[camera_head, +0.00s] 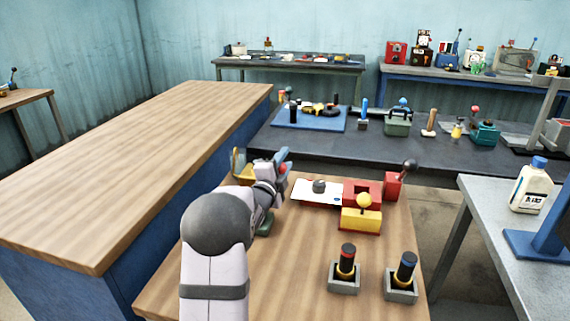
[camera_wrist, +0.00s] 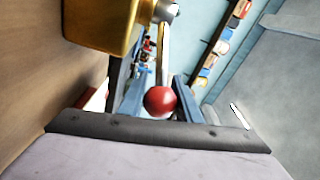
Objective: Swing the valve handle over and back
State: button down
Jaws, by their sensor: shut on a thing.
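The valve handle (camera_wrist: 162,55) is a thin metal rod with a red ball knob (camera_wrist: 159,101) at its end. It comes out of a gold-yellow valve body (camera_wrist: 98,25) at the top left of the wrist view. My gripper (camera_wrist: 160,84) has its two blue fingers on either side of the handle, shut on it, with the knob between the fingers and the palm. In the head view my gripper (camera_head: 281,161) is at the table's far left corner, beside the yellow valve body (camera_head: 239,164). My arm hides much of the valve there.
On the wooden table (camera_head: 300,270) stand a red box with a black-knobbed lever (camera_head: 393,185), a yellow box with a yellow knob (camera_head: 361,218), and two grey-based joysticks (camera_head: 345,270). A white plate (camera_head: 317,193) lies behind. A long wooden counter (camera_head: 140,160) runs along the left.

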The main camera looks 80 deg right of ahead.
jog(key=shift+a, duration=0.1)
dwell(0.4)
jog(key=c, duration=1.3)
grip_release()
